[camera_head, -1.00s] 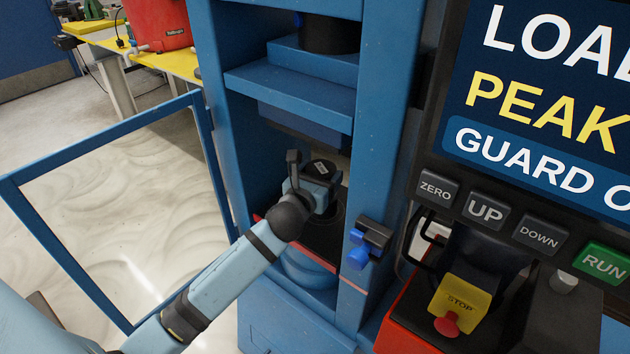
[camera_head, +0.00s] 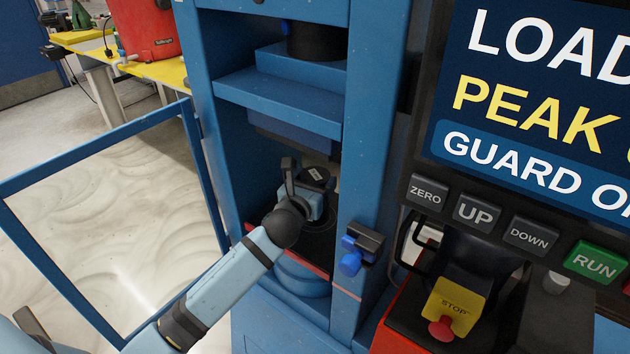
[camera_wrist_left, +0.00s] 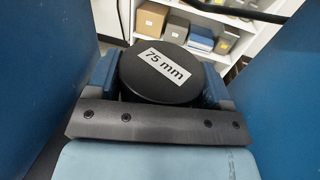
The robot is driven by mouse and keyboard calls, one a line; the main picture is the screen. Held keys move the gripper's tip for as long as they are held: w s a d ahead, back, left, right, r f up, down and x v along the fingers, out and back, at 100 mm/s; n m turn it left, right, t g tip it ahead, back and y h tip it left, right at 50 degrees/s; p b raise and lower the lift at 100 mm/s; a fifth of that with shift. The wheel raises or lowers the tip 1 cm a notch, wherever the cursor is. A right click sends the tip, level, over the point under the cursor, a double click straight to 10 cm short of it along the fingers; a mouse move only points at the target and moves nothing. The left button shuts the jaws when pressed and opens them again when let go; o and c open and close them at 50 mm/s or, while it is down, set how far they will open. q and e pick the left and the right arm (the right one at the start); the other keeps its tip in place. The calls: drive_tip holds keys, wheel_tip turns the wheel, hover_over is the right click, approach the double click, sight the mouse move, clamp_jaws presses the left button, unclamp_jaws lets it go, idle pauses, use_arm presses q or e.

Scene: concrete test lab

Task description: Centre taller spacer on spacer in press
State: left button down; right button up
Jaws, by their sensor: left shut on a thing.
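My left gripper (camera_head: 307,184) is inside the press (camera_head: 362,120), shut on the black round taller spacer (camera_head: 317,174). The spacer is upright, and its top label reads "75 mm" in the left wrist view (camera_wrist_left: 160,88). There one finger lies on each side of it. It is below the blue upper crosshead and above the lower part of the press. A dark surface (camera_head: 319,243) shows under the gripper; I cannot tell the lower spacer from it, or whether the two touch. My right gripper is not in view.
The blue guard frame (camera_head: 92,133) stands open at the left. The press columns flank the opening. A blue latch (camera_head: 351,256) is on the right column. A control panel with a stop button (camera_head: 442,328) is at the right. Shelves with boxes (camera_wrist_left: 195,35) show behind the press.

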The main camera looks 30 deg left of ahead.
use_arm(q)
drive_tip(key=shift+s+r+p, duration=0.15)
drive_tip(key=shift+r+p, duration=0.2)
drive_tip(key=shift+p, duration=0.05)
drive_tip(key=shift+f, duration=0.2)
idle(0.8)
drive_tip(key=shift+p, duration=0.5)
drive_tip(key=shift+f, duration=0.15)
idle(1.0)
unclamp_jaws()
drive_tip(key=shift+s, duration=0.1)
drive_tip(key=shift+d+f, duration=0.1)
drive_tip(key=shift+f, duration=0.3)
drive_tip(key=shift+s+r+p, duration=0.15)
drive_tip(key=shift+s+p, duration=0.2)
drive_tip(key=shift+s, duration=0.95)
drive_tip(key=shift+s+d+p, duration=0.15)
drive_tip(key=shift+s+p, duration=0.05)
drive_tip(key=shift+s, duration=1.15)
drive_tip(key=shift+s+d+p, duration=0.1)
drive_tip(key=shift+s+p, duration=0.1)
drive_tip(key=shift+s, duration=1.15)
